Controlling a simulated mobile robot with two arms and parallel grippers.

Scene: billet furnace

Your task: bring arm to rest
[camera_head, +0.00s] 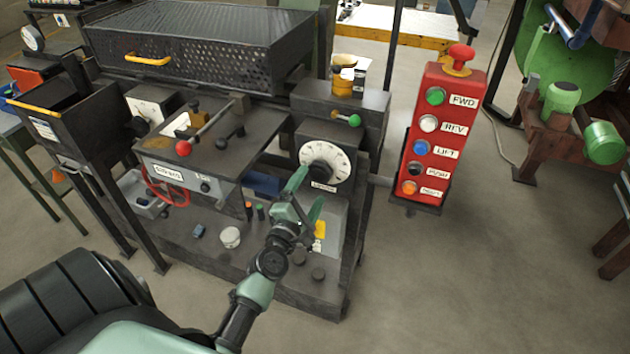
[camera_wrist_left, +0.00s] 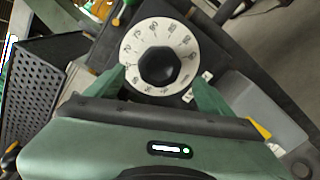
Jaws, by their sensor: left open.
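My left arm comes up from the bottom of the head view. Its left gripper (camera_head: 306,191) is open and empty, just in front of and below the white dial (camera_head: 325,162) on the dark machine. In the left wrist view the two green fingers of the left gripper (camera_wrist_left: 160,92) stand apart on either side of the dial's lower part. The dial (camera_wrist_left: 132,50) has a black knob (camera_wrist_left: 158,67) at its centre. No contact between fingers and knob can be made out. My right gripper is in neither view.
A red control box (camera_head: 438,135) with several buttons stands right of the dial. A lever with a red ball (camera_head: 184,148) and a red handwheel (camera_head: 167,186) are to the left. A perforated dark box (camera_head: 200,50) sits on top. The floor at right front is clear.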

